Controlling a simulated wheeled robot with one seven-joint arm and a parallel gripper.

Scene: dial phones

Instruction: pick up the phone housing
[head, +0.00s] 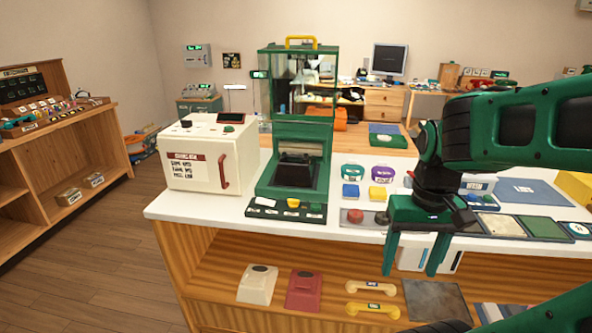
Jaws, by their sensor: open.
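Two wedge-shaped pieces that look like phone housings stand side by side on the lower shelf: a cream housing (257,284) and a red housing (304,291). Each has a dark oval on top. My green gripper (411,267) points down with its two fingers apart and nothing between them. In the head view it is to the right of both housings and higher, in front of the counter's front edge. It covers part of the counter edge and of some white panels behind it.
A cream handset (371,287) and a yellow handset (372,310) lie right of the red housing, beside a dark grey plate (436,301). The white countertop (230,213) overhangs the shelf and holds a cream cabinet (209,155) and a green press (295,165).

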